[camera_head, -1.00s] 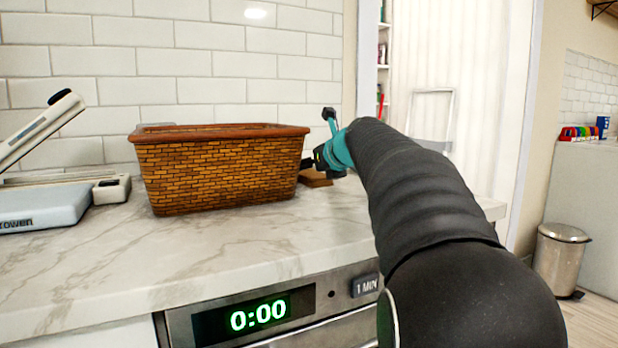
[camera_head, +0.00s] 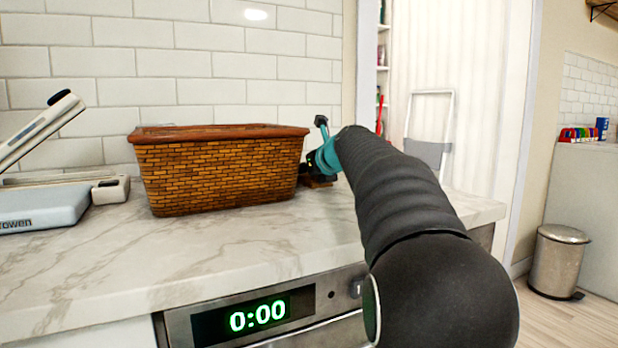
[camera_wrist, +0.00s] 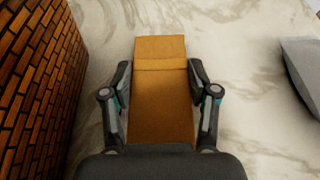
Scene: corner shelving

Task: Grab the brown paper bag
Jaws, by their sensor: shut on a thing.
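The brown paper bag (camera_wrist: 161,90) lies between the two fingers of my gripper (camera_wrist: 161,88) in the wrist view, on or just above the marble counter; I cannot tell which. Its folded end points away from the wrist. The fingers are shut on its sides. In the head view my gripper (camera_head: 312,165) is at the right end of the woven basket, mostly hidden behind my arm. Only a small dark brown part of the bag (camera_head: 318,182) shows beneath it there.
The woven basket (camera_head: 220,172) stands close to the left of my gripper, and its wall (camera_wrist: 38,75) fills the wrist view's left side. A grey object (camera_wrist: 304,62) lies at the wrist view's right edge. A pale blue appliance (camera_head: 40,207) is at the far left. The front counter (camera_head: 230,243) is clear.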

